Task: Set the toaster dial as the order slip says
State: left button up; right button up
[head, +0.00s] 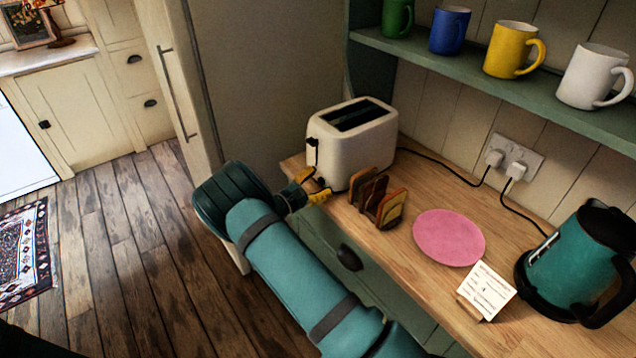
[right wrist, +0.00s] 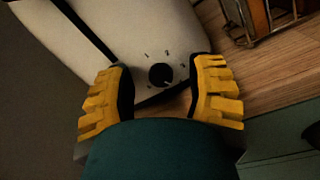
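The cream toaster (head: 352,140) stands at the far left end of the wooden counter. Its round black dial (right wrist: 160,75) shows in the right wrist view, with small marks around it; which mark it points to is hard to tell. My right gripper (head: 313,186) is at the toaster's near end and hides the dial in the head view. In the right wrist view my gripper (right wrist: 161,94) is open, with one yellow finger on each side of the dial, apart from it. The order slip (head: 487,291) stands at the counter's front; its print is too small to read surely. My left gripper is out of view.
A toast rack (head: 378,199) stands close beside the toaster; its edge also shows in the right wrist view (right wrist: 250,25). A pink plate (head: 449,238) and teal kettle (head: 578,262) are farther right. A shelf (head: 480,77) with mugs hangs above.

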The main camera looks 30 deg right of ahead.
jog(key=s+a, duration=0.1)
jog(key=a, duration=1.1)
jog(key=shift+s+f, duration=0.35)
jog(key=shift+f, duration=0.05)
jog(key=shift+d, duration=0.1)
